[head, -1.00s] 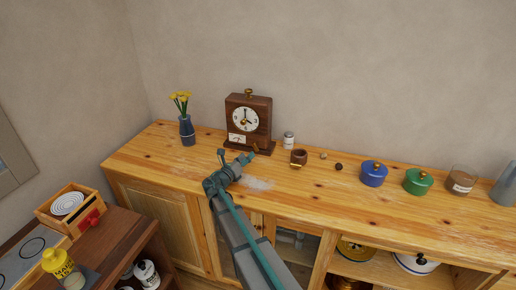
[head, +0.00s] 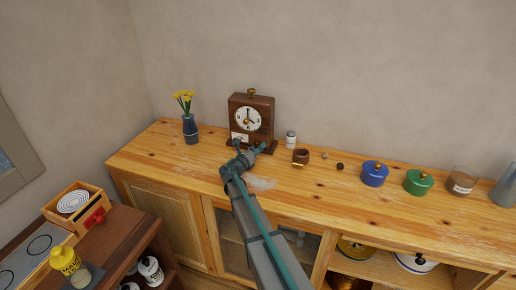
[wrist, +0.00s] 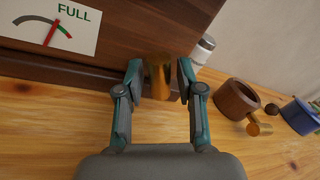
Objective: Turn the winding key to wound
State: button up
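A dark wooden clock (head: 262,107) with a white face stands on the wooden sideboard. Its brass winding key (wrist: 158,78) sticks out low on the clock's front. My gripper (wrist: 161,73) is open around the key in the wrist view, one finger on each side, with a small gap at both sides. The white gauge card (wrist: 82,37) on the clock reads FULL and has a red needle over a coloured arc; the needle lies short of the green end. In the head view my gripper (head: 250,150) is in front of the clock's base and mostly hides the key.
A white-lidded jar (head: 291,139) and a brown mug (head: 300,157) stand close to the clock's right. A vase of yellow flowers (head: 189,127) stands to its left. Blue (head: 374,174) and green (head: 418,182) pots are farther right. The sideboard front (head: 190,170) is clear.

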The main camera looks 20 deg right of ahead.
grip_shut()
jog(key=shift+f, duration=0.1)
jog(key=m+b, duration=0.2)
jog(key=shift+f+b, duration=0.15)
jog(key=shift+b, duration=0.2)
jog(key=shift+a+m+y+b, duration=0.1)
jog(key=shift+m+y+b, duration=0.4)
jog(key=shift+m+b, duration=0.55)
jog(key=shift+w+r+m, duration=0.1)
jog(key=shift+r+m, duration=0.1)
jog(key=shift+m, duration=0.45)
jog(key=shift+o, duration=1.5)
grip_release()
